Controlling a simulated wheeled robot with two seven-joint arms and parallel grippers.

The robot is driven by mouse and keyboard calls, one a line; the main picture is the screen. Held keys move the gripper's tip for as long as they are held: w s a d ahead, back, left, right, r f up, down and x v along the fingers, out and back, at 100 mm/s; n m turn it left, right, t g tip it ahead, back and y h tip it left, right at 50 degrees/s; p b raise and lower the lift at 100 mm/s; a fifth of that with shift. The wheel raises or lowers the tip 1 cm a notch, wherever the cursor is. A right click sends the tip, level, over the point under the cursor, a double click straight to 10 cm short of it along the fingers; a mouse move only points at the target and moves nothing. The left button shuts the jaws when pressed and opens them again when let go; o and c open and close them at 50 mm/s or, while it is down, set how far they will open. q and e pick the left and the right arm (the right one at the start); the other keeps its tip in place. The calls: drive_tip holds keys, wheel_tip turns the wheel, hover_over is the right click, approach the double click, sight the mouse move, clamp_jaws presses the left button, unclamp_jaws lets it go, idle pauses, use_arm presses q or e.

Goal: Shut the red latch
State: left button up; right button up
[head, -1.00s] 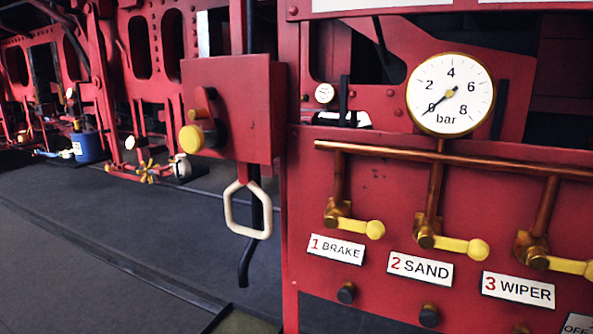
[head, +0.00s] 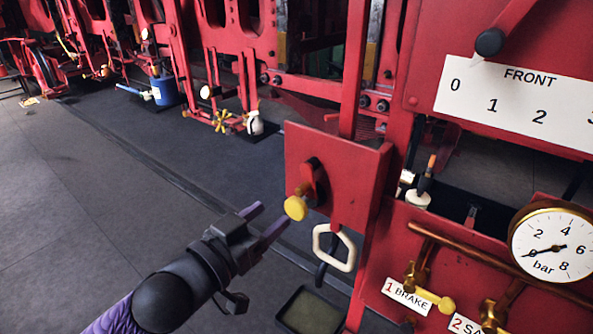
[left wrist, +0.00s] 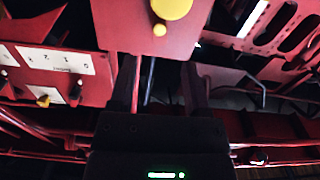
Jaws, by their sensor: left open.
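The red latch (head: 313,175) is a short red lever on the face of a red box (head: 348,160) in the head view. It slants down to a round yellow knob (head: 296,207). My left gripper (head: 268,218) is open and empty, its two fingers pointing at the knob from the lower left. Whether they touch it I cannot tell. In the left wrist view the knob (left wrist: 172,8) and the red box face (left wrist: 120,25) are at the top, beyond the open fingers (left wrist: 160,85). My right gripper is not in view.
A cream handle loop (head: 333,247) hangs just under the box. To the right are a pressure gauge (head: 553,248), a copper pipe (head: 500,266) and yellow-handled valves (head: 435,299) with labels. The dark floor at the left (head: 90,190) is open.

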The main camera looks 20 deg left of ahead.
sight(299, 194)
use_arm(q)
drive_tip(key=p+x, duration=0.1)
drive_tip(key=x, duration=0.8)
drive_tip(key=shift+s+f+p, duration=0.1)
drive_tip(key=shift+f+p, duration=0.1)
drive_tip(key=shift+p, duration=0.1)
